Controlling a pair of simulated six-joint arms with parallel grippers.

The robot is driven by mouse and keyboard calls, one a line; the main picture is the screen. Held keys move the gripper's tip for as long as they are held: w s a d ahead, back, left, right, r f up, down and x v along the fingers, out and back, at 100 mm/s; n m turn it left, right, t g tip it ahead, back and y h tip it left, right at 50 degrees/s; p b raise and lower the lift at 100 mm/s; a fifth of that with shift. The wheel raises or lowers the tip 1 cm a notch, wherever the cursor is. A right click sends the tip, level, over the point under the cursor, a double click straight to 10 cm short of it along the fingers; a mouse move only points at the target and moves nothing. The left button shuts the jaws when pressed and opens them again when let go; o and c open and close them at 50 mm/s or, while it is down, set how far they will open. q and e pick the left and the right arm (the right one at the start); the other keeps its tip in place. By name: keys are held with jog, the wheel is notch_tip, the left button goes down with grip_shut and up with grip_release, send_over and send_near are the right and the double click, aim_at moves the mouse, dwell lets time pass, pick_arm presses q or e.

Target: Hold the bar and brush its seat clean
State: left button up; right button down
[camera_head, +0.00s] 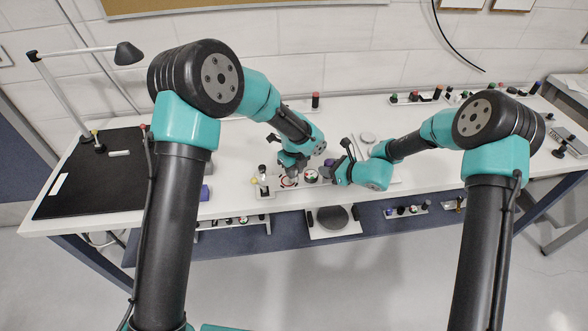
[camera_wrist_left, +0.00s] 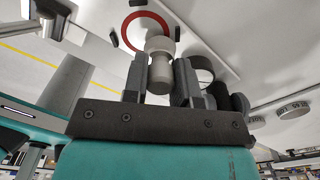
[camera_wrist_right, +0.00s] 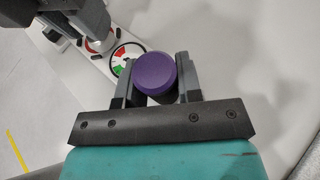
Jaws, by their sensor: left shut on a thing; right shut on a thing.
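My left gripper (camera_wrist_left: 160,75) is shut on a pale grey bar (camera_wrist_left: 160,48) with a rounded, collared end. Beyond the bar, a red ring (camera_wrist_left: 133,18) lies on a white plate; I take it for the seat. Whether the bar touches the ring is unclear. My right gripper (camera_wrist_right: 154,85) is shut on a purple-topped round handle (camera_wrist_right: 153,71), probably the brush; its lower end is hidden. In the right wrist view the red ring (camera_wrist_right: 97,46) sits under the left gripper's fingers. In the head view both grippers are close together over the white fixture (camera_head: 265,190).
A red, green and white dial (camera_wrist_right: 121,66) lies between the ring and the purple handle. A black mat (camera_head: 90,185) covers the table's left end. Several small capped items (camera_head: 425,96) stand along the back right. The white table (camera_head: 225,150) is mostly clear behind the fixture.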

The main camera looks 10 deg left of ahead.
pick_arm(q)
jog(key=shift+f, duration=0.35)
jog(key=shift+s+a+r, duration=0.1)
jog(key=shift+s+a, duration=0.15)
jog(key=shift+a, duration=0.7)
jog(key=shift+s+a, duration=0.25)
jog(key=shift+a, duration=0.7)
jog(key=shift+d, duration=0.1)
jog(key=shift+w+d, duration=0.25)
jog(key=shift+d, duration=0.7)
jog(key=shift+w+d, duration=0.25)
jog(key=shift+d, duration=0.65)
jog(key=shift+r, duration=2.95)
